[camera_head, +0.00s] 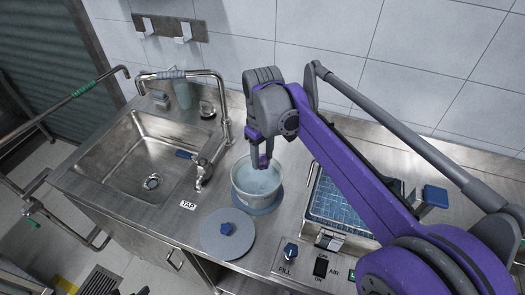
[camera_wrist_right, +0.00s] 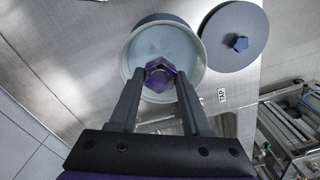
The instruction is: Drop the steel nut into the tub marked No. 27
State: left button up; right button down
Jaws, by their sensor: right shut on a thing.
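My right gripper (camera_head: 262,161) is shut on the steel nut (camera_wrist_right: 160,74), a shiny six-sided piece with a purple sheen. In the right wrist view the nut sits between the two fingertips (camera_wrist_right: 160,82). A round pale tub (camera_head: 243,196) stands open on the steel counter, with a light blue inside. The gripper and nut are over the tub's mouth. The tub also shows behind the nut in the right wrist view (camera_wrist_right: 131,58). No number can be read on the tub.
A round grey lid (camera_head: 215,243) with a blue knob lies beside the tub. A sink (camera_head: 133,165) with a tap (camera_head: 222,115) is to the left. A blue mesh tray (camera_head: 335,208) is to the right. A switch panel (camera_head: 310,269) is in front.

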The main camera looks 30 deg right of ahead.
aim_at(263, 168)
notch_tip(263, 168, down, 5)
jog(key=shift+r+b, duration=0.1)
jog(key=shift+b, duration=1.15)
pick_arm(q)
jog(key=f, duration=0.2)
jog(key=s+f, duration=0.1)
jog(key=shift+s+f, duration=0.2)
jog(key=shift+f, duration=0.15)
pick_arm(e)
jog(key=shift+c, duration=1.4)
grip_release()
pick_arm(q)
jog(key=shift+w+r+p, duration=0.25)
jog(key=shift+r+p, duration=0.2)
jog(key=shift+r, duration=0.1)
pick_arm(e)
notch_tip(263, 168, up, 11)
jog(key=shift+f, duration=0.1)
pick_arm(q)
jog(key=shift+s, duration=0.1)
